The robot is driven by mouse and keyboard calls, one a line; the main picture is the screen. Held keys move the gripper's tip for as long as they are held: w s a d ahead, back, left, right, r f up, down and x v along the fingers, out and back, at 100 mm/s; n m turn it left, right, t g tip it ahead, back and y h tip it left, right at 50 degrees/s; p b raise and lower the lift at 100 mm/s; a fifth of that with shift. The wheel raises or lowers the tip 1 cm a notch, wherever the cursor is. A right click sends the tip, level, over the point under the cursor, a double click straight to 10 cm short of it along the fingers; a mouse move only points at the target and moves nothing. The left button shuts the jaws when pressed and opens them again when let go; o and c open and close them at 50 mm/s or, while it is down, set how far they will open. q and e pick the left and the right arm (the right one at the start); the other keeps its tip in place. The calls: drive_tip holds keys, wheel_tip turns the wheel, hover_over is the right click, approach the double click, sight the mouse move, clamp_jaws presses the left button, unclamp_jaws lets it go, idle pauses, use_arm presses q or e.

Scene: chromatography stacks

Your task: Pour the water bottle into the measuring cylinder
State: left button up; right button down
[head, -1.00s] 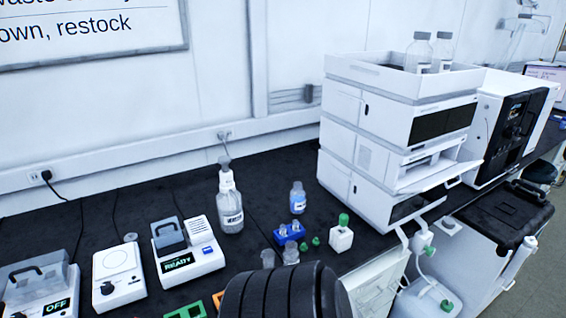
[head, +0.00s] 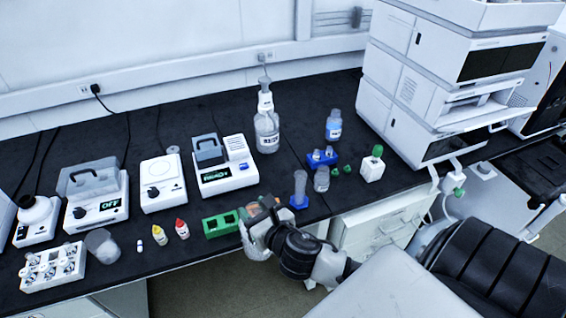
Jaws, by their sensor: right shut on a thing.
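The measuring cylinder (head: 300,184), clear with a blue base, stands upright near the front edge of the bench. A small clear labelled bottle (head: 321,179) stands just right of it. I cannot read clearly which bottle holds the water. My right gripper (head: 255,216) is at the bench's front edge, left of and nearer than the cylinder, beside a green rack. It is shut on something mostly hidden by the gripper. My left gripper is not in view.
A green rack (head: 219,224) is left of my right gripper. A blue-liquid bottle (head: 333,125), a blue vial rack (head: 322,158) and a green-capped white bottle (head: 372,168) stand to the right. Bench devices fill the left. The white instrument stack (head: 435,90) is at the right.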

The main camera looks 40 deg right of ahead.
use_arm(q)
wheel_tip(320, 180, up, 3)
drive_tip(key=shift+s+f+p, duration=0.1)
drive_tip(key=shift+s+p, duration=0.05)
drive_tip(key=shift+p, duration=1.1)
use_arm(e)
drive_tip(key=w+d+f+m+h, duration=0.1)
drive_tip(key=w+d+f, duration=0.2)
drive_tip(key=w+d, duration=0.7)
drive_tip(key=d, duration=0.4)
drive_tip(key=shift+w+d+f, duration=0.2)
drive_tip(key=shift+d+f, duration=0.1)
drive_tip(key=shift+f, duration=0.1)
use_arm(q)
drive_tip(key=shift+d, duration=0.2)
